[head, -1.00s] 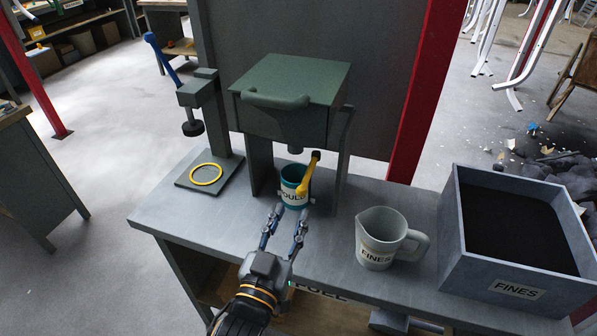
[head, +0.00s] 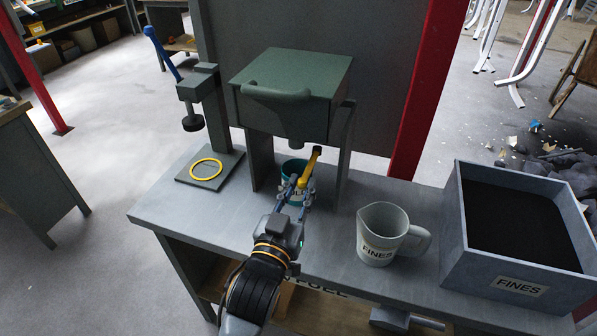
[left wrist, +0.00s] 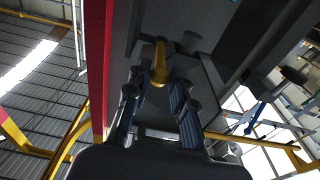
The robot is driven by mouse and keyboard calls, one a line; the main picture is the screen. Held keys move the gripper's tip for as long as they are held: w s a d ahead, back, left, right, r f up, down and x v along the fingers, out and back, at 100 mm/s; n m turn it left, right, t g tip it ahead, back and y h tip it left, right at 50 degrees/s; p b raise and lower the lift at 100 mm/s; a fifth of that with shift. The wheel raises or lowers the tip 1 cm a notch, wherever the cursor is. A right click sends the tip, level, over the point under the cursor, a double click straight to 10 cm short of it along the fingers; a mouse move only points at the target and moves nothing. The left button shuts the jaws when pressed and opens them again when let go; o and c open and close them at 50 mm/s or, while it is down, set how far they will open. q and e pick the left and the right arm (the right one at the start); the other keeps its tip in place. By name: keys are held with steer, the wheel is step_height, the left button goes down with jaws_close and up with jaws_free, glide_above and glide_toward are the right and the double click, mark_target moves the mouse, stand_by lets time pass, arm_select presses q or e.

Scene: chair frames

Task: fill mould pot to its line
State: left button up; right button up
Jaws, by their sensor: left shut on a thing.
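The teal mould pot (head: 291,166) stands upright on the bench under the spout of a green hopper box (head: 288,105). My left gripper (head: 297,187) is in front of the pot and hides much of its front and label. It is shut on the yellow lever (head: 309,167) below the hopper. In the left wrist view the lever (left wrist: 160,66) shows between the two fingers (left wrist: 158,95). The level inside the pot and its line cannot be made out. My right gripper is not in view.
A grey jug (head: 380,235) labelled FINES stands to the right on the bench (head: 330,245). A grey bin (head: 518,285) of dark fines stands at the right end. A press stand with a yellow ring (head: 206,169) is at the left.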

mark_target(310, 136)
arm_select(q)
step_height(310, 136, up, 3)
steer(key=shift+w+r+p, duration=0.15)
steer(key=shift+r+p, duration=0.05)
steer(key=shift+p, duration=0.95)
steer(key=shift+w+d+r+p, duration=0.1)
steer(key=shift+w+r+p, duration=0.05)
steer(key=shift+r+p, duration=0.3)
steer(key=shift+w+r+p, duration=0.1)
steer(key=shift+r+p, duration=0.3)
steer(key=shift+w+d+r+p, duration=0.15)
steer(key=shift+w+r+p, duration=0.15)
steer(key=shift+r+p, duration=0.45)
steer(key=shift+w+d+r+p, duration=0.2)
steer(key=shift+w+r+p, duration=0.45)
steer(key=shift+r+p, duration=0.25)
steer(key=shift+r, duration=0.1)
